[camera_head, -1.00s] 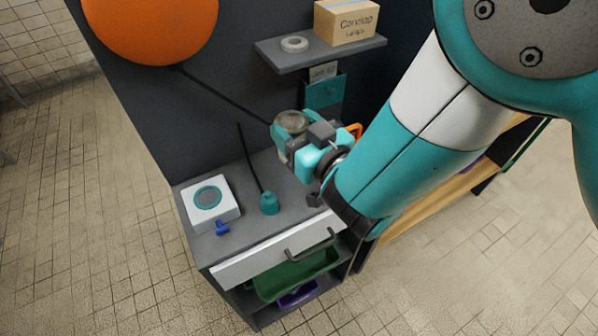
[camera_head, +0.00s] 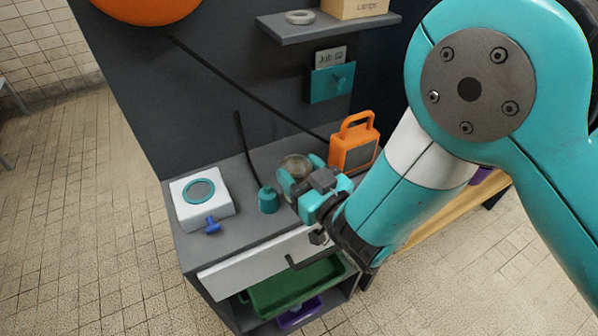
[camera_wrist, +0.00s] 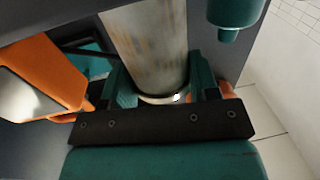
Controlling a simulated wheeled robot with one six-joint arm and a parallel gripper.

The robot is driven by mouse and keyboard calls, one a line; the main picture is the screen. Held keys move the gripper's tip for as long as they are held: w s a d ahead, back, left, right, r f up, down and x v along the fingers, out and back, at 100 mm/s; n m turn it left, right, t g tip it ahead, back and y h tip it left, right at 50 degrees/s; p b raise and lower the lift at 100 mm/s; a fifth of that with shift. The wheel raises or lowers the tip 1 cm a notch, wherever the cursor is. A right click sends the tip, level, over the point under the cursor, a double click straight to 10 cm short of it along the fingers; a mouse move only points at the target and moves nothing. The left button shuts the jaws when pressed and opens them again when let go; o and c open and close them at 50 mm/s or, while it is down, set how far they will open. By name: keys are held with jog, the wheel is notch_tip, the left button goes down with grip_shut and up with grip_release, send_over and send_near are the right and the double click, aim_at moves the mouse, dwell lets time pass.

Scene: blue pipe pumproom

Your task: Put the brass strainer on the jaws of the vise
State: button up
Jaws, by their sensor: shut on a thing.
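My gripper (camera_head: 295,184) is shut on the brass strainer (camera_head: 296,164), low over the right part of the grey workbench. The strainer is a dull, greyish-brass cylinder; its round top shows in the head view. In the wrist view it stands between the two teal fingers (camera_wrist: 158,92), as a worn metal body (camera_wrist: 147,42) with a shiny rim. Its far end runs out of that picture, so I cannot tell whether it touches anything. I cannot pick out the vise for certain in either view.
The workbench (camera_head: 245,236) holds a white box (camera_head: 190,214) with a teal ring and blue handle, a small teal cylinder (camera_head: 268,200) left of my gripper, and an orange handled case (camera_head: 353,146) behind it. A shelf (camera_head: 330,28) and teal wall piece (camera_head: 331,83) are above.

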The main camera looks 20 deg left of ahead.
jog(key=shift+f, duration=0.2)
jog(key=o, duration=1)
jog(key=shift+r, duration=0.1)
